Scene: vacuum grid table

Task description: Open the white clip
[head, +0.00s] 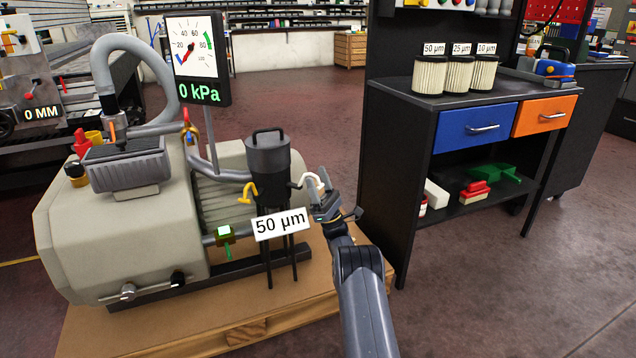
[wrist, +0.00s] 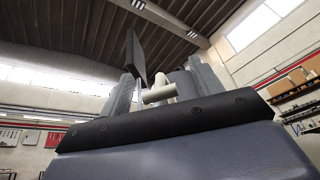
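The white clip (head: 313,181) is on the right side of the black filter canister (head: 268,160). It sticks out to the right in a curved shape. My gripper (head: 322,200) is beside the clip, at its lower right. In the wrist view the two fingers of my gripper (wrist: 164,88) stand apart. The white clip (wrist: 160,93) shows between them, with gaps at its sides. Its lower part is hidden behind my dark gripper body. A yellow clip (head: 246,194) is on the canister's left side.
A "50 µm" sign (head: 280,224) is in front of the canister's legs. The beige vacuum pump (head: 130,245) and gauge (head: 193,60) are to the left, on a wooden pallet (head: 230,325). A dark workbench (head: 400,170) with filters stands to the right. Open floor lies at lower right.

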